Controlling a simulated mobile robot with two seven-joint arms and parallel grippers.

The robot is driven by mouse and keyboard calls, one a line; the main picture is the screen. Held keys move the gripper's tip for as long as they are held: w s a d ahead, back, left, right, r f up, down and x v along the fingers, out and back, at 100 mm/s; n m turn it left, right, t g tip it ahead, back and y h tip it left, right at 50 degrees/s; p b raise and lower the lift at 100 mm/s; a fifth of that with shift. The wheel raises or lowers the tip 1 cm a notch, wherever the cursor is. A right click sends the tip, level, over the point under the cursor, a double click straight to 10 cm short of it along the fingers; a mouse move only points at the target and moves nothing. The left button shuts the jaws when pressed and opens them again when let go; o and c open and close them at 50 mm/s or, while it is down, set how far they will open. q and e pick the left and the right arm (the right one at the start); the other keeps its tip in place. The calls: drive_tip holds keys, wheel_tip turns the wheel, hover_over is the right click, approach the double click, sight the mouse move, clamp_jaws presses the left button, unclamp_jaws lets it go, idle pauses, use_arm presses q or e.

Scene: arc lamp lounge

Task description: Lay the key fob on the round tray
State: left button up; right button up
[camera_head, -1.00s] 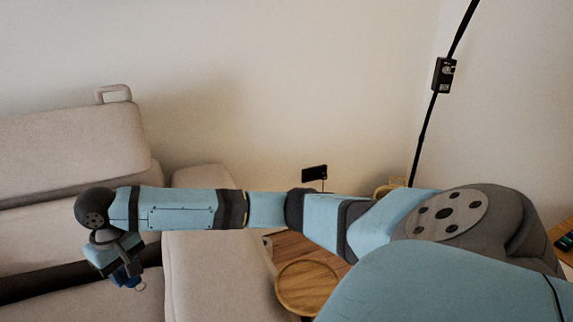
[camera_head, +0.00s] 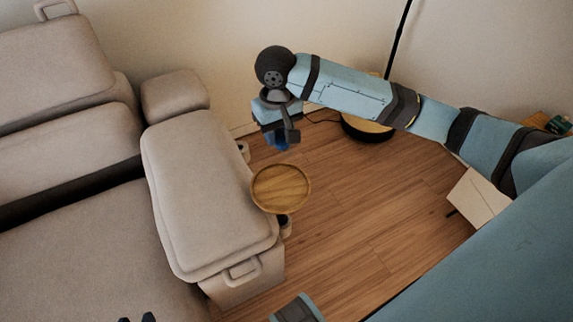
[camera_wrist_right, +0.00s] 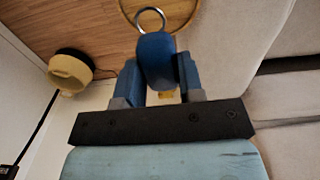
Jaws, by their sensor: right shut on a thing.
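The key fob (camera_wrist_right: 155,60) is blue with a metal ring (camera_wrist_right: 150,20) and is pinched between the blue fingers of my right gripper (camera_wrist_right: 158,80). In the head view the right gripper (camera_head: 278,140) hangs in the air above and behind the round tray, and the fob is hard to tell from the fingers there. The round wooden tray (camera_head: 281,188) is bare, beside the sofa's arm. Part of its rim (camera_wrist_right: 128,22) shows at the top of the wrist view. Two dark tips of my left gripper (camera_head: 136,319) barely show at the bottom edge.
A round lamp base (camera_head: 367,130) with a black pole stands behind, near the wall. Wooden floor (camera_head: 350,210) is open right of the tray. A pale box-like piece (camera_head: 478,198) stands farther right.

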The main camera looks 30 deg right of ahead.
drive_tip(key=shift+s+d+f, duration=0.15)
drive_tip(key=shift+s+f, duration=0.15)
drive_tip(key=shift+s, duration=0.25)
drive_tip(key=b, duration=0.4)
hover_over(283, 191)
wheel_tip(283, 191, down, 14)
drive_tip(key=shift+r, duration=0.15)
wheel_tip(283, 191, down, 3)
drive_tip(key=shift+r+b, duration=0.1)
drive_tip(key=shift+b, duration=0.55)
wheel_tip(283, 191, down, 2)
drive_tip(key=shift+f+b, duration=0.1)
drive_tip(key=shift+b, duration=0.2)
use_arm(q)
drive_tip(key=shift+w+d+t+h, duration=0.25)
drive_tip(key=shift+d+t+h, duration=0.05)
drive_tip(key=shift+d, duration=0.1)
use_arm(e)
drive_tip(key=o, duration=0.9)
drive_tip(key=shift+f, duration=0.1)
use_arm(q)
drive_tip(key=shift+s+a+f, duration=0.1)
drive_tip(key=shift+s+f, duration=0.05)
drive_tip(key=shift+f, duration=0.4)
